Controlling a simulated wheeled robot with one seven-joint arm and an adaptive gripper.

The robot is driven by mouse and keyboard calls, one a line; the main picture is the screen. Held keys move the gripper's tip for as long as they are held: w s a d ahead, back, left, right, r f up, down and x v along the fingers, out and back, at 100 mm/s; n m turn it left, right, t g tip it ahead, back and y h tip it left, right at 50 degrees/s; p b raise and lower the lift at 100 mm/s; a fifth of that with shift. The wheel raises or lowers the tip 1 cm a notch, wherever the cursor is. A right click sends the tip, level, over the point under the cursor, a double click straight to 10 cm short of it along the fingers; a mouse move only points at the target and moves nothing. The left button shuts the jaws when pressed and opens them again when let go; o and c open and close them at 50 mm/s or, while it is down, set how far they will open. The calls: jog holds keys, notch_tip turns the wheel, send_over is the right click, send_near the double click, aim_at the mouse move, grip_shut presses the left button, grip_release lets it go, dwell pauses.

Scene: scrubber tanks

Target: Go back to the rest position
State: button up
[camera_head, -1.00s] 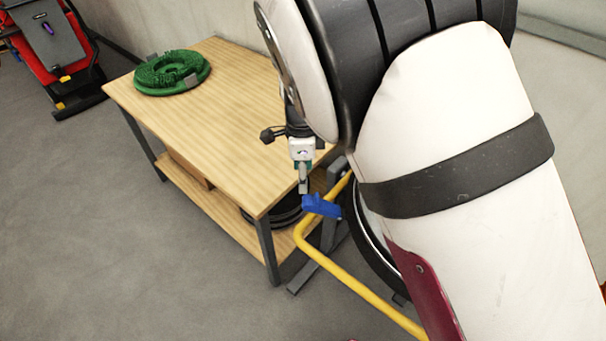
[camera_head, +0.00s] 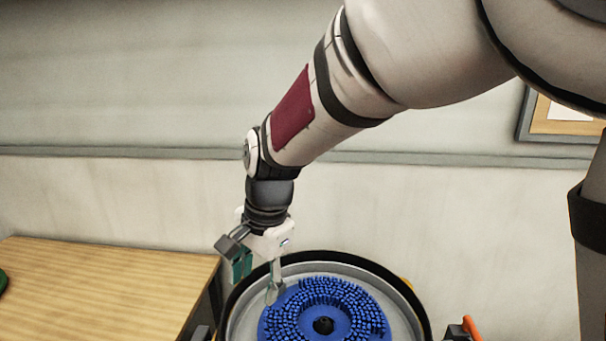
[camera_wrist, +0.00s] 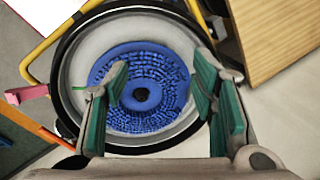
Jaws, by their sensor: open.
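My gripper (camera_head: 258,275) is open and empty in the head view, at the end of my arm, above the left side of a round tank. In the wrist view my gripper (camera_wrist: 165,100) shows its two green-padded fingers spread apart, with nothing between them. A blue round brush (camera_head: 350,312) with bristles up and a dark centre hole sits in the round tank with a black rim (camera_head: 415,305). The brush also shows in the wrist view (camera_wrist: 150,60), beyond the fingers. I cannot tell from these views whether a fingertip touches the brush.
A wooden table (camera_head: 100,290) stands at the left, with a green object (camera_head: 2,281) at the picture's edge. A pale wall (camera_head: 130,190) is behind, with a framed board (camera_head: 560,118) at right. A yellow tube frame (camera_wrist: 60,38) runs beside the tank.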

jog(key=s+d+r+n+t, duration=0.1)
jog(key=s+d+r+n, duration=0.2)
jog(key=d, duration=0.5)
jog(key=s+d+r+t, duration=0.2)
jog(key=s+d+r, duration=0.3)
jog(key=d, duration=0.4)
jog(key=s+d+r+n+t+h, duration=0.1)
jog(key=s+d+n, duration=0.3)
jog(key=s+d, duration=0.5)
jog(key=shift+s+d+t+h, duration=0.25)
jog(key=shift+d+t+h, duration=0.2)
jog(key=shift+d, duration=0.2)
